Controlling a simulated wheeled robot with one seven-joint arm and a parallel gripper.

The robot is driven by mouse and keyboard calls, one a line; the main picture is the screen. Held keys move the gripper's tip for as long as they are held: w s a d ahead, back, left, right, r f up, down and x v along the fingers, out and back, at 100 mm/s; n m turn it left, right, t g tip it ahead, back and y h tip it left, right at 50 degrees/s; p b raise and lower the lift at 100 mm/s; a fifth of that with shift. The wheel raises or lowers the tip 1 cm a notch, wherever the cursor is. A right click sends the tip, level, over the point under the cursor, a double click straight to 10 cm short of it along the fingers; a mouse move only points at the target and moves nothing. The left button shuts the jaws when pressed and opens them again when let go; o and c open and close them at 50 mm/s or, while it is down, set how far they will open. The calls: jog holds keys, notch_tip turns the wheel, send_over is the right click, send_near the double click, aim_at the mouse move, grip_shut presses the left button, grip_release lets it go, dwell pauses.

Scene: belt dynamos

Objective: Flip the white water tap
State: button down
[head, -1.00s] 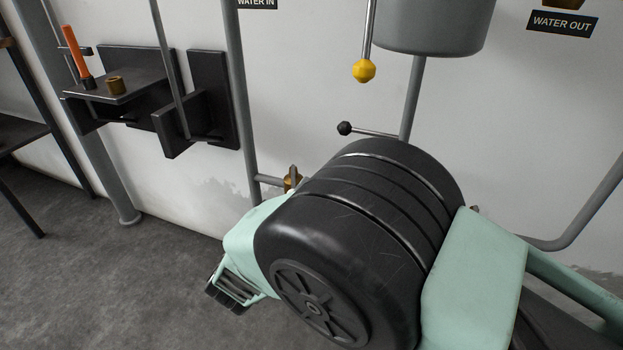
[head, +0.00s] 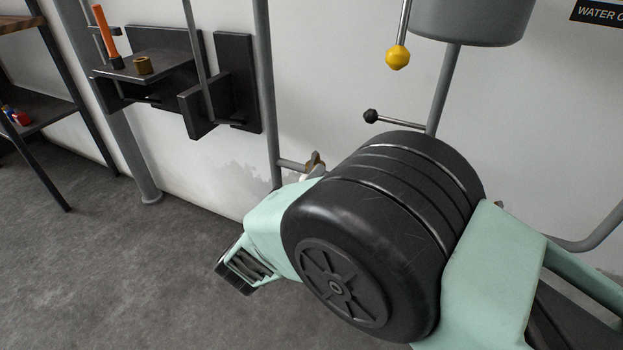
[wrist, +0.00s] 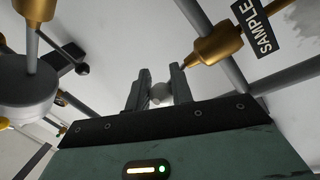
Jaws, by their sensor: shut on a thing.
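In the wrist view my gripper (wrist: 157,88) has its two dark fingers on either side of a small pale rounded piece, the white water tap (wrist: 158,94). The fingers are shut on it. The pale piece sits low between the fingers, and the rest of the tap is hidden.
In the wrist view a brass fitting (wrist: 217,44) on a pipe is close to the right finger, beside a "SAMPLE" sign (wrist: 262,25). In the head view a yellow-knobbed lever (head: 397,57) and a black-knobbed rod (head: 371,116) stand above my arm. A wall shelf (head: 145,66) is at left.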

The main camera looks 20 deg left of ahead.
jog(key=shift+s+a+r, duration=0.1)
jog(key=shift+a+r, duration=0.3)
jog(key=shift+r, duration=0.2)
jog(key=c, duration=1.2)
grip_release()
jog(key=shift+a, duration=0.1)
